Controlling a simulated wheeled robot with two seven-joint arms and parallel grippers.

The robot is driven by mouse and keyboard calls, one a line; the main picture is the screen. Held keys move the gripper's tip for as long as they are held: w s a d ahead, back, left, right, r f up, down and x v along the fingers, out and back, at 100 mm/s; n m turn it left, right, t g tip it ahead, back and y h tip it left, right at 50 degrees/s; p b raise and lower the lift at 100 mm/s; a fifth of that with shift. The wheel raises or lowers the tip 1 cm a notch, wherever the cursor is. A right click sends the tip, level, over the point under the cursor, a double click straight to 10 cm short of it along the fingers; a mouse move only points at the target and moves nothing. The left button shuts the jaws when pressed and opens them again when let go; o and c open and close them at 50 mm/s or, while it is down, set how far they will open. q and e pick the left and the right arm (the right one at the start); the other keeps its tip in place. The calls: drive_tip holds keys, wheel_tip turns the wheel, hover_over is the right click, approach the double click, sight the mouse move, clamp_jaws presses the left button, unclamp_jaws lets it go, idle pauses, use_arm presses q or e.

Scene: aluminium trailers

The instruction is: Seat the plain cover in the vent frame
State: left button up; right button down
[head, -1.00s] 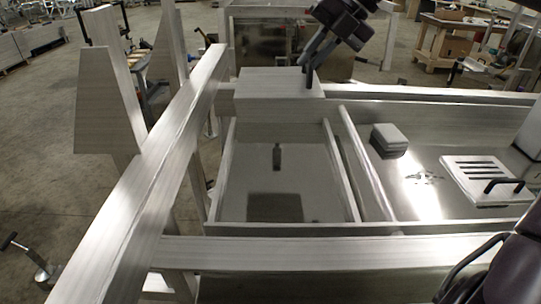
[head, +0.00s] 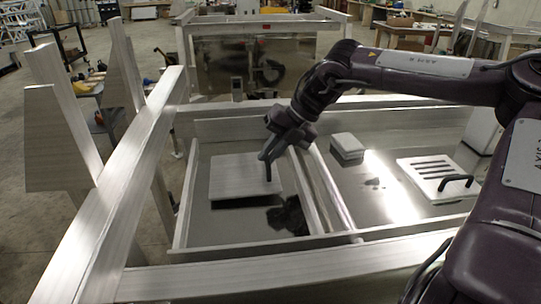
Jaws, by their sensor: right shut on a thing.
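The plain cover (head: 232,182) is a flat, pale brushed-metal square panel without slots. My right gripper (head: 268,170) comes down from above and is shut at the cover's right part; its fingertips partly hide the grip point. The cover lies flat within the outline of the left framed bay, which appears to be the vent frame (head: 184,205). A dark patch shows on the shiny floor in front of the cover, so it seems to be above that floor. I cannot tell its exact height. My left gripper is out of view.
A slotted cover (head: 428,168) with a black handle lies in the right bay. A small stack of grey blocks (head: 347,147) stands left of it. A long rail (head: 125,185) and tall posts (head: 57,140) border the left. My right arm spans the upper right.

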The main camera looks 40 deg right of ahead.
drive_tip(key=shift+f, duration=0.7)
drive_tip(key=shift+f, duration=0.1)
drive_tip(key=c, duration=1.5)
unclamp_jaws()
